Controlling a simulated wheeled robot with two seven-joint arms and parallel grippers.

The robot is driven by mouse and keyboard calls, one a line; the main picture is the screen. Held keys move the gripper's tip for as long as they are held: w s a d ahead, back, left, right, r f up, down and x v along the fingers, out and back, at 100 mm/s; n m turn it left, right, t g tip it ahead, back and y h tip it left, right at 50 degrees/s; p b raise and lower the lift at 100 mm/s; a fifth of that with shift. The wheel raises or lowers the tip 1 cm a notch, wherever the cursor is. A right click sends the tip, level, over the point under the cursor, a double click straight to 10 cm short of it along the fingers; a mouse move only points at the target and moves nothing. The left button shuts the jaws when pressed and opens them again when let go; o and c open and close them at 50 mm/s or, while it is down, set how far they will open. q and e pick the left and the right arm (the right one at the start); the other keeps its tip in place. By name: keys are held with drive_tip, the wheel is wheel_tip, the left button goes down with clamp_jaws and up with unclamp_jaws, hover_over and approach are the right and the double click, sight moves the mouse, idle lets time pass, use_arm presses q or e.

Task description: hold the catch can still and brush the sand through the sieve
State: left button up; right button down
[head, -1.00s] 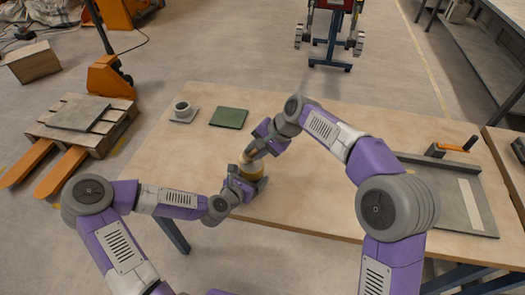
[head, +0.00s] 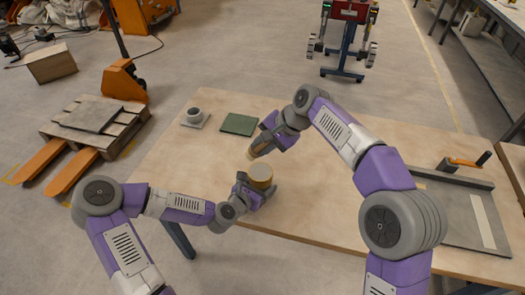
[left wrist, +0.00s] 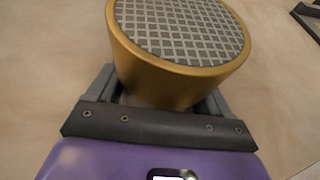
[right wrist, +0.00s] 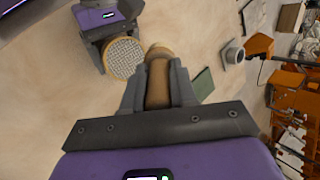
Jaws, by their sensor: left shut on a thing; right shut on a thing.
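The catch can with the sieve (head: 261,174) on top stands at the table's front part in the head view. In the left wrist view the sieve (left wrist: 180,30) has a gold rim and a bare-looking grey mesh. My left gripper (head: 250,191) is shut around its side, with a finger on either side. My right gripper (head: 268,140) is shut on the brush (head: 256,151), whose tip is beside and beyond the sieve, apart from it. The right wrist view shows the brush (right wrist: 158,80) between the fingers and the round mesh (right wrist: 123,57) to its left. The can's lower part is hidden.
A grey cup (head: 195,116) on a small plate and a green mat (head: 239,124) lie at the far left of the table (head: 325,210). A grey tray-like board (head: 455,215) with an orange-handled tool (head: 465,162) lies at the right. The middle is clear.

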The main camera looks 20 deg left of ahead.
sight(260, 172)
drive_tip(key=shift+r, duration=0.4)
drive_tip(key=shift+r, duration=1.5)
use_arm(q)
drive_tip(key=o, duration=1.2)
drive_tip(key=shift+c, duration=0.2)
wheel_tip(260, 172, up, 10)
drive_tip(key=shift+r, duration=0.1)
